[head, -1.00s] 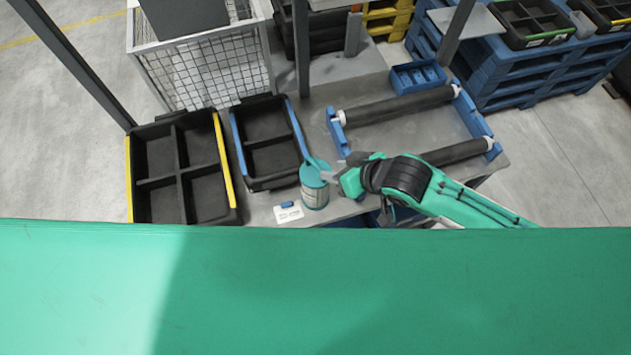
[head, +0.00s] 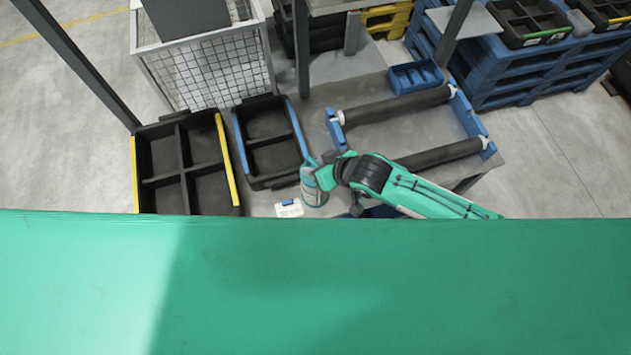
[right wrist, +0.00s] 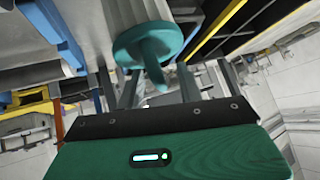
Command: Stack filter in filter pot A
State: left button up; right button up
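A teal-rimmed grey can (head: 313,193), which may be filter pot A, stands on the grey bench in the head view. My right gripper (head: 322,172) is at its upper end and partly covers it. In the right wrist view, a round teal disc (right wrist: 135,45) with a projecting teal handle (right wrist: 154,72) lies ahead of the fingers. My right gripper also shows there (right wrist: 158,92), its fingers apart, with the handle's end in the space between them. It does not look clamped. I cannot make out a separate filter. My left gripper is not in view.
A black divided crate with yellow edges (head: 137,172) and a blue-edged one (head: 240,142) stand left of the can. A white card (head: 289,211) lies beside it. A blue roller frame (head: 465,112) is at right, a wire cage (head: 205,75) behind.

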grip_shut()
dwell(1.3)
